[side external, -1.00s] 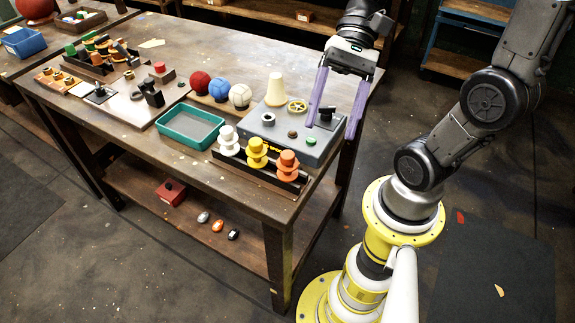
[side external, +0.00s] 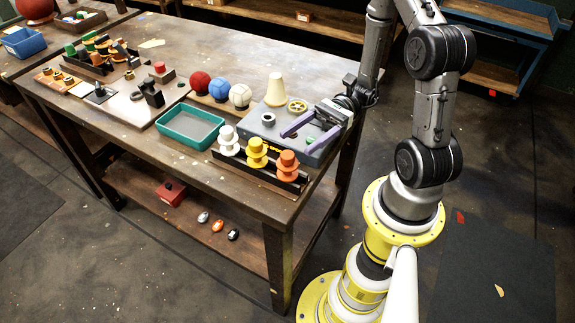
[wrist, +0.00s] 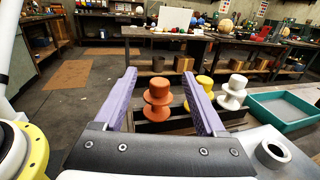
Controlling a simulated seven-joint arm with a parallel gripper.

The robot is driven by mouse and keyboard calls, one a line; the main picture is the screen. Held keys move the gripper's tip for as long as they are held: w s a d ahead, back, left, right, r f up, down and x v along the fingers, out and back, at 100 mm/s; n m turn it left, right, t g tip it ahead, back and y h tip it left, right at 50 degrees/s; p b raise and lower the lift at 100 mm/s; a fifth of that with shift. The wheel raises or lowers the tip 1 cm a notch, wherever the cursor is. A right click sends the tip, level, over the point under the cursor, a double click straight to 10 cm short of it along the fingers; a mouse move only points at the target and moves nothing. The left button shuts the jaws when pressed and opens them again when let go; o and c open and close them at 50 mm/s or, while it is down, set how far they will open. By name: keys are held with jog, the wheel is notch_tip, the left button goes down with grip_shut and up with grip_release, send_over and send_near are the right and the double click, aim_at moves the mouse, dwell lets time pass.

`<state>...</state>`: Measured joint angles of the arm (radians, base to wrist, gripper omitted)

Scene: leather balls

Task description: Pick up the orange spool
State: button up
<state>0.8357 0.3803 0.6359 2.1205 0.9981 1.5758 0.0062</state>
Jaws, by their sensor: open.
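The orange spool (side external: 287,164) stands upright at the right end of a black rack (side external: 262,170) near the table's front edge. A yellow spool (side external: 256,152) and a white spool (side external: 229,140) stand beside it in the same row. My gripper (side external: 296,140) is open and empty, held low over the grey box, its purple fingers pointing toward the spools. In the wrist view the orange spool (wrist: 158,98) shows ahead between the two fingers, nearer the left one. The right finger partly hides the yellow spool (wrist: 203,88); the white spool (wrist: 233,92) is outside it.
The grey box (side external: 262,130) with knobs and a yellow handwheel (side external: 297,105) lies under my gripper. A teal tray (side external: 190,126) is left of the spools. Red, blue and white balls (side external: 240,95) sit behind the tray.

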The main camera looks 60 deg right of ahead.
aim_at(282, 159)
jog(key=shift+a+f, duration=0.1)
jog(key=shift+f, duration=0.85)
jog(key=shift+x, duration=3.65)
jog(key=shift+w+f, duration=0.1)
jog(key=shift+c, duration=0.3)
grip_shut()
